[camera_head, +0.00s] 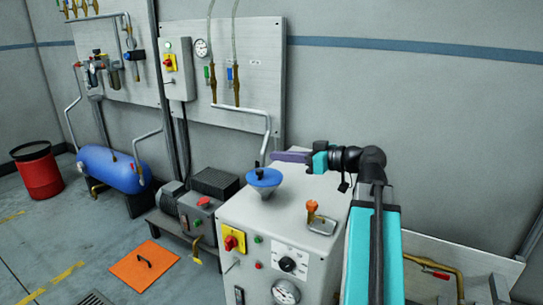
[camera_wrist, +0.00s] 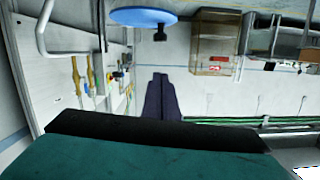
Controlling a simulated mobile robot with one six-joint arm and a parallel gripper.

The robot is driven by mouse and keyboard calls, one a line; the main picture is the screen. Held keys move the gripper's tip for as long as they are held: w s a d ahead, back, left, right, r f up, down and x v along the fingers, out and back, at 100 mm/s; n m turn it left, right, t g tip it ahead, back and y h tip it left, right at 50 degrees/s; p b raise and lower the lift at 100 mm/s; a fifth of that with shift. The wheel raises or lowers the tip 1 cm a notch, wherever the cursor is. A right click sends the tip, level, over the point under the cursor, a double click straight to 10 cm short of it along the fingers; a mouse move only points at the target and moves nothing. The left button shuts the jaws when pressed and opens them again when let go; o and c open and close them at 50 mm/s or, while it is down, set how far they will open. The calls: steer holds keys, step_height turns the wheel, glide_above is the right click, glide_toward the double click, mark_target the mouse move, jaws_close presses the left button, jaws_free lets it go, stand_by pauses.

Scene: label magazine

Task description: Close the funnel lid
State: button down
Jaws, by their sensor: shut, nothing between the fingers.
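The funnel (camera_head: 265,193) is a grey cone on top of the white machine cabinet. Its round blue lid (camera_head: 270,179) lies about flat over the funnel mouth, with a dark knob (camera_head: 260,172) on top. I cannot tell whether the lid is fully seated. My gripper (camera_head: 274,156) is shut and empty, its purple fingers level, a little above and behind the lid, apart from it. In the wrist view, which looks upside down, the shut fingertips (camera_wrist: 160,75) show below the blue lid (camera_wrist: 140,17) and its dark knob (camera_wrist: 160,35).
An orange-topped lever (camera_head: 312,207) stands on the cabinet top (camera_head: 283,222), right of the funnel. A bent grey pipe (camera_head: 240,110) comes down the wall panel behind the lid. A blue tank (camera_head: 110,168) and an orange floor mat (camera_head: 143,266) are at left.

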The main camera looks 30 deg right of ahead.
steer(key=shift+p+v, duration=0.35)
steer(key=shift+v, duration=2.55)
steer(key=shift+s, duration=0.1)
